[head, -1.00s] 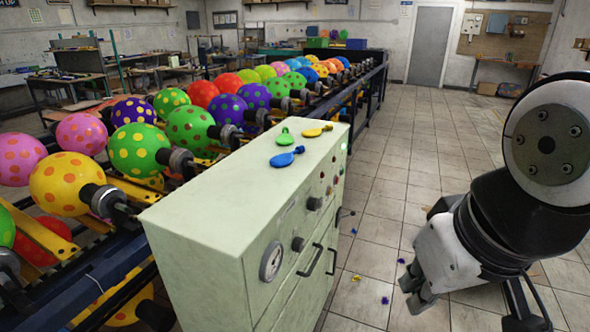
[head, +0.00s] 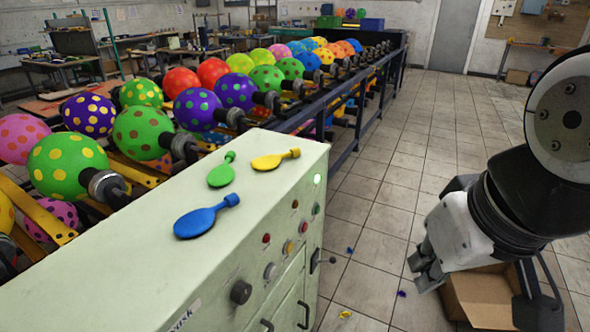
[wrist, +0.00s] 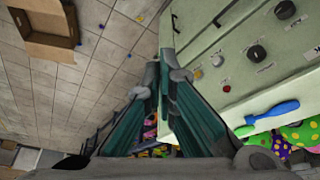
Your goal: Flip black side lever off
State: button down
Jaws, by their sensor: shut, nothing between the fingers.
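The pale green cabinet (head: 150,255) fills the lower middle of the head view. Its front panel carries knobs, buttons and handles. A small black lever (head: 330,260) sticks out at the panel's far side end, with a gap of floor between it and my gripper (head: 422,272). My gripper hangs to the right of the cabinet, touching nothing. In the wrist view my gripper (wrist: 164,68) has its fingers together and empty, with the cabinet panel (wrist: 220,55) to the right. I cannot make out the lever in the wrist view. The lever's exact position is too small to judge.
Blue (head: 205,217), green (head: 222,170) and yellow (head: 274,160) flat balloons lie on the cabinet top. A balloon-laden conveyor (head: 345,105) runs behind. An open cardboard box (head: 483,296) stands on the floor beyond my gripper. The tiled floor between cabinet and arm is clear apart from small scraps.

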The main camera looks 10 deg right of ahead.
jog(key=shift+w+d, duration=0.2)
jog(key=shift+w, duration=0.1)
jog(key=n+y+b, duration=0.2)
jog(key=n+b, duration=0.3)
jog(key=b, duration=1.2)
send_over(325, 261)
jog(key=d, duration=0.3)
notch_tip(325, 261, down, 36)
jog(key=shift+s+f+g, duration=0.25)
jog(key=shift+s+g, duration=0.15)
jog(key=shift+s, duration=0.05)
jog(key=shift+a, duration=0.1)
jog(key=b+x, duration=0.2)
jog(key=x, duration=0.8)
